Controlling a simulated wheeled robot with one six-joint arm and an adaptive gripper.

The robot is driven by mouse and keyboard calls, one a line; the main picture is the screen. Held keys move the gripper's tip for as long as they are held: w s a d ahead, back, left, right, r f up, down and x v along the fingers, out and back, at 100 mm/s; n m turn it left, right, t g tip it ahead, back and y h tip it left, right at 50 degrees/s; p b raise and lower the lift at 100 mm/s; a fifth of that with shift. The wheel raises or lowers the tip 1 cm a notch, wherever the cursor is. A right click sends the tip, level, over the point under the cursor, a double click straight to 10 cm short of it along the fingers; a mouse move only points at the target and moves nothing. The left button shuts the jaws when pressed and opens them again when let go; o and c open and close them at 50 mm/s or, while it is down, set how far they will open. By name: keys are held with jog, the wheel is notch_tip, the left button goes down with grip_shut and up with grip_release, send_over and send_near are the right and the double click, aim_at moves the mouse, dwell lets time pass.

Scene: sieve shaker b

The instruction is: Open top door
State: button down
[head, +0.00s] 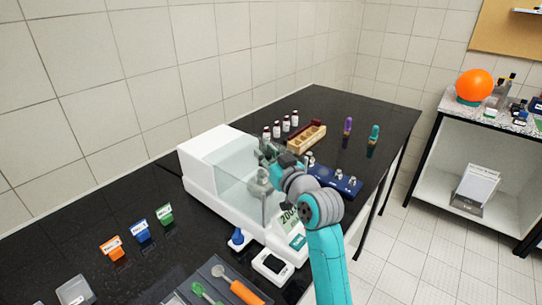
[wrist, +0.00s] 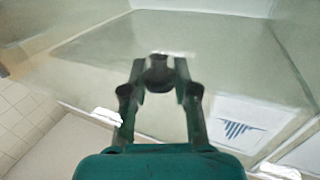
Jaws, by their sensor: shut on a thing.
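The white balance (head: 205,157) with clear glass walls stands on the black bench, in the middle of the head view. Its top door is a clear glass panel, which fills much of the wrist view (wrist: 90,55). A small dark knob (wrist: 158,73) sits on this panel. My gripper (wrist: 160,68) has one finger on each side of the knob and is shut on it. In the head view my gripper (head: 267,158) is at the top of the balance, and the knob is hard to make out there. I cannot tell how far the door is open.
Dark-capped vials (head: 276,130) and a wooden rack (head: 307,137) stand behind the balance. A blue block (head: 336,181) is to its right. A grey tray (head: 208,276) with tools lies in front. Orange, blue and green labelled holders (head: 142,231) are at the left.

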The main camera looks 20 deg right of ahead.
jog(key=c, duration=0.9)
grip_release()
jog(key=v, duration=1.2)
